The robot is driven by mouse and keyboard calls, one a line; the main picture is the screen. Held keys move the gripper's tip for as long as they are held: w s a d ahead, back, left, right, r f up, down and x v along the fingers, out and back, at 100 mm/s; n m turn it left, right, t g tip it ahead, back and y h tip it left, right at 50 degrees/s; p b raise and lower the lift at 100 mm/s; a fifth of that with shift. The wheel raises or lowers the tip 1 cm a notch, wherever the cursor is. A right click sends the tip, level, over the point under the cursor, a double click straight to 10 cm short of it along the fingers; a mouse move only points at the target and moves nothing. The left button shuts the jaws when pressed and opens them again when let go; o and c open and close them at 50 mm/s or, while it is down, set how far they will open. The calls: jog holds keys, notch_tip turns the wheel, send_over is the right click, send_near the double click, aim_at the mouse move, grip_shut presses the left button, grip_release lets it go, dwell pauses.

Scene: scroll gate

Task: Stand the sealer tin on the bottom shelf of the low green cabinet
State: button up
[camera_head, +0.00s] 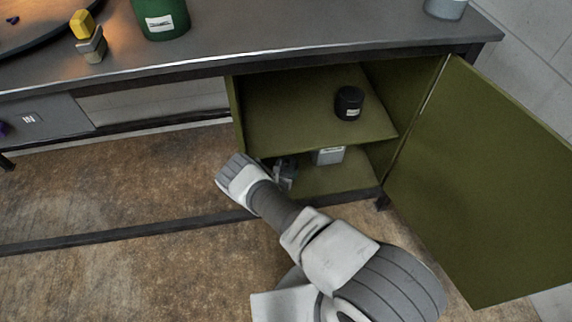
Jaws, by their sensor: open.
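The low green cabinet (275,125) stands under the bench with its door open to the right. On its bottom shelf (345,182), a light grey tin (329,156) with a pale label stands upright; it looks like the sealer tin, but the label is too small to read. The upper shelf hides its top. My gripper (287,170) is at the front left of the bottom shelf opening, left of the grey tin. It is open, apart from the tin and looks empty. My wrist partly hides it.
A black jar (349,103) stands on the upper shelf (300,122). The open door (490,180) blocks the right side. The bench top (290,35) holds a green tin (162,18), a yellow-and-grey object (90,40) and a grey container (445,8). The bottom shelf's front right looks clear.

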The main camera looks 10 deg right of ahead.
jog(key=shift+r, duration=0.15)
jog(key=p+v, duration=0.4)
jog(key=v, duration=0.8)
jog(key=shift+p, duration=0.35)
jog(key=shift+a, duration=0.1)
